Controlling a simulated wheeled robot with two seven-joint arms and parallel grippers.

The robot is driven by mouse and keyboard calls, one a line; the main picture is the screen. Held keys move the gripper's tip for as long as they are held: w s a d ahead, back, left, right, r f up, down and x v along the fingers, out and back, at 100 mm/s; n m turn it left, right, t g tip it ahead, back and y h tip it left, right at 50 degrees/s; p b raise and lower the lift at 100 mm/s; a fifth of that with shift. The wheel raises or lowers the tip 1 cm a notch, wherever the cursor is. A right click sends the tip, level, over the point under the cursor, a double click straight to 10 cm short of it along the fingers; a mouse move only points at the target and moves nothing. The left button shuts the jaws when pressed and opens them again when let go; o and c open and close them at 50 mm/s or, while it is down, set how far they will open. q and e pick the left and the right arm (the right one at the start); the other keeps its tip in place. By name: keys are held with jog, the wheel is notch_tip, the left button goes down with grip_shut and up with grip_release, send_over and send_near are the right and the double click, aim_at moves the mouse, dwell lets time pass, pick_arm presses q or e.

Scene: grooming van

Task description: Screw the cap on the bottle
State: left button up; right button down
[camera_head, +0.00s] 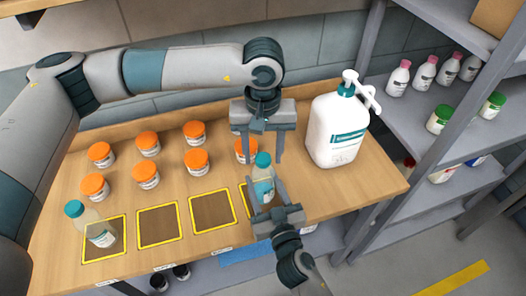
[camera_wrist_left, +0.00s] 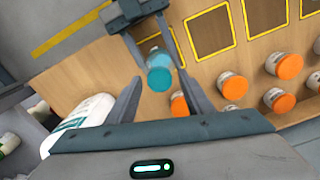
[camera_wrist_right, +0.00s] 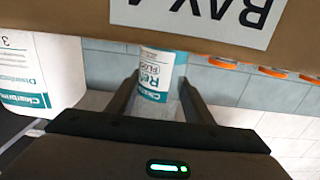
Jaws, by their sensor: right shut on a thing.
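A clear bottle (camera_head: 264,190) with a white and teal label stands near the front edge of the table, at the rightmost yellow-framed square. Its teal cap (camera_head: 263,160) sits on top; how tightly cannot be seen. My right gripper (camera_head: 267,187) is shut on the bottle's body from the front; the label shows between its fingers in the right wrist view (camera_wrist_right: 157,78). My left gripper (camera_head: 263,160) points down from above, open, its fingers on either side of the cap with gaps. The cap also shows between them in the left wrist view (camera_wrist_left: 160,76).
A second teal-capped bottle (camera_head: 100,234) stands on the leftmost framed square. Several orange-lidded jars (camera_head: 146,176) stand behind the squares. A large white pump bottle (camera_head: 335,130) stands close on the right. Two middle squares (camera_head: 212,212) are empty. Grey shelves (camera_head: 425,95) flank the table.

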pick_arm(q)
jog(key=shift+r, duration=2.3)
jog(key=shift+n, duration=0.3)
jog(key=shift+c, duration=0.4)
jog(key=n, duration=0.2)
jog(key=r+n, duration=0.1)
jog(key=n, duration=0.1)
jog(key=shift+n, duration=0.4)
jog(key=n, duration=0.5)
jog(key=shift+r+n, duration=0.4)
jog(key=n, duration=0.2)
jog(key=r+n, duration=0.1)
jog(key=n, duration=0.2)
jog(key=shift+n, duration=0.3)
jog(key=n, duration=0.4)
jog(key=shift+r, duration=0.35)
jog(key=shift+f, duration=0.15)
